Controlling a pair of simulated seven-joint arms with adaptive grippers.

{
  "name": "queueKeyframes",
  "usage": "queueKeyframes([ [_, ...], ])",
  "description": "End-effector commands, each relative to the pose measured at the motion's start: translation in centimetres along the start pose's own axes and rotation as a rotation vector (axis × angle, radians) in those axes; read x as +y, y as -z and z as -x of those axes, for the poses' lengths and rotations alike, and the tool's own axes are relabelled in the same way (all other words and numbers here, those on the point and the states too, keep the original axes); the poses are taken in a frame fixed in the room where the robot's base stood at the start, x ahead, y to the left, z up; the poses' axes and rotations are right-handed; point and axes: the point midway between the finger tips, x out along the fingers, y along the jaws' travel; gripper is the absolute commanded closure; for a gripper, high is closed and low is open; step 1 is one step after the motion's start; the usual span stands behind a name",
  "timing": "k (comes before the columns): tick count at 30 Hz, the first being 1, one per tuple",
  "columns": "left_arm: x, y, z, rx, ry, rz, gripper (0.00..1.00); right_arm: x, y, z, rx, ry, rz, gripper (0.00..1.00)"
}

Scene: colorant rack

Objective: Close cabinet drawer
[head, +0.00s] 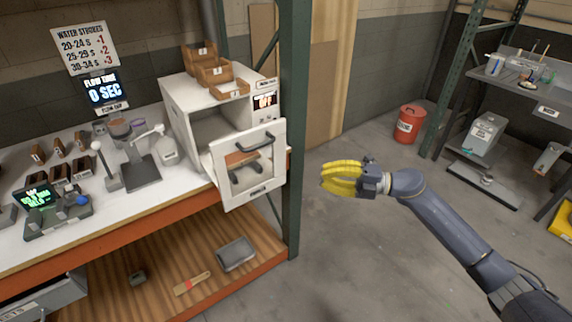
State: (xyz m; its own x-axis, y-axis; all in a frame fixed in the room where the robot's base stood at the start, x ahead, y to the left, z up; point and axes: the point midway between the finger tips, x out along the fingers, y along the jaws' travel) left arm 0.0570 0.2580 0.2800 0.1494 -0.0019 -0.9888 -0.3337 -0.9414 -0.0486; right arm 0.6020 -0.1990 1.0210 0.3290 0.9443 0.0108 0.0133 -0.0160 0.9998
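The white cabinet (188,112) stands on the bench at the right end. Its white front panel (266,190) stands out from the box, tilted, so the cabinet is open and its dark inside shows on the left. The panel carries a dark bar handle (255,143). My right gripper (326,178), with yellow fingers, is in the air to the right of the panel, apart from it and touching nothing. Its fingers point left toward the panel; their gap is not clear. My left gripper is not in view.
A green rack post (293,120) rises beside the cabinet, right of the panel. Wooden bins (215,70) sit on the cabinet top. A scale with a green display (40,198) and several small tools crowd the bench to the left. The floor around my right arm is clear.

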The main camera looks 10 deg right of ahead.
Motion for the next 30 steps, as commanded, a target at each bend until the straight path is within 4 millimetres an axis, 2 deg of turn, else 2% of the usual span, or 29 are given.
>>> queueKeyframes([
  [3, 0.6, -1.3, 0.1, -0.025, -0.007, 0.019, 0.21, 0.5, 0.4, -0.3, 0.018, 0.011, 0.018, 1.0],
  [8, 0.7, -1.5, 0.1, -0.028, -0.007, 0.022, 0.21, 0.5, 0.5, -1.8, 0.021, 0.011, 0.02, 1.0],
  [23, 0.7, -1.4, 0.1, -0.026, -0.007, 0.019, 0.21, 0.5, 0.6, -10.3, 0.019, 0.009, 0.018, 1.0],
  [30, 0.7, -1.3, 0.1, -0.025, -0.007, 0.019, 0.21, 0.4, -1.4, -12.1, 0.017, 0.01, 0.017, 1.0],
])
